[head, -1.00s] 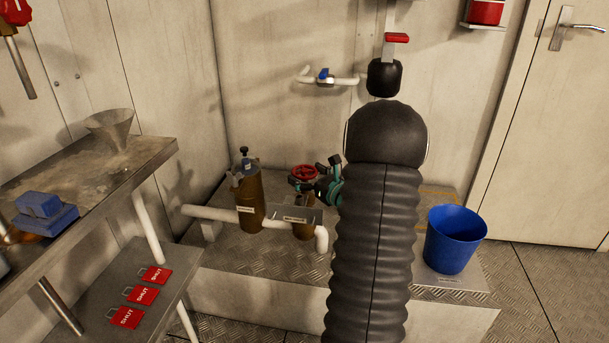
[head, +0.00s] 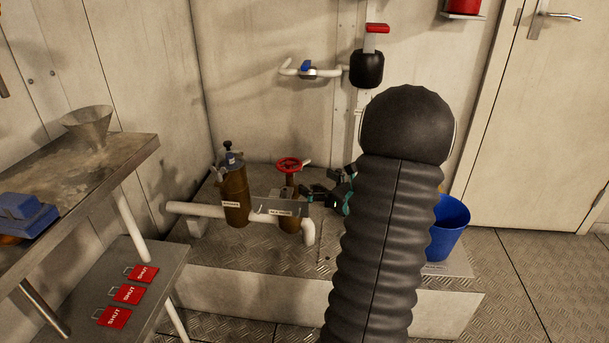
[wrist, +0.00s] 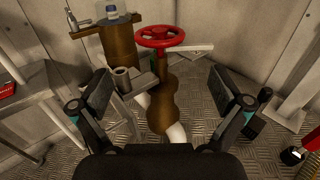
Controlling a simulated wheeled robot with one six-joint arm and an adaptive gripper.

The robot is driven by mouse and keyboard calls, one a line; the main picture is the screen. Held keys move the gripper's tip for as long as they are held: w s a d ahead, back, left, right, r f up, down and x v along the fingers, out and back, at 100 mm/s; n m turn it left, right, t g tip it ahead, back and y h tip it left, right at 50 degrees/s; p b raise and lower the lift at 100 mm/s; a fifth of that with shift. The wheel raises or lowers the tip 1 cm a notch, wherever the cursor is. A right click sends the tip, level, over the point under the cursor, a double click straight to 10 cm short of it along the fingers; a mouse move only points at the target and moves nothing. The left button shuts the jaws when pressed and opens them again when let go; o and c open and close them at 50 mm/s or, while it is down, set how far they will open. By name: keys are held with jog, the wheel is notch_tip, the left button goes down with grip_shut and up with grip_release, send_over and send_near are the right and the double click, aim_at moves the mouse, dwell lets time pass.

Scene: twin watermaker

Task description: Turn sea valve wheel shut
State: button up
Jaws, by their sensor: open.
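The sea valve wheel is a red handwheel (head: 288,164) on top of a brown valve body (head: 290,215) in the pipe run on the raised plate floor. In the wrist view the red wheel (wrist: 160,37) is upper centre, beyond and between my fingertips. My gripper (wrist: 165,95) is open and empty, apart from the wheel. In the head view my gripper (head: 330,195) is to the right of the wheel, partly hidden by my dark arm. A pale lever or tag (wrist: 190,50) sticks out just below the wheel.
A brown strainer canister (head: 235,195) stands left of the valve, on the white pipe (head: 195,209). A blue bucket (head: 447,228) is right of my arm. Red SHUT tags (head: 129,293) lie on a low shelf at left. A bench with a funnel (head: 88,125) is above.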

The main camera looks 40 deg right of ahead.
jog(key=shift+s, duration=0.8)
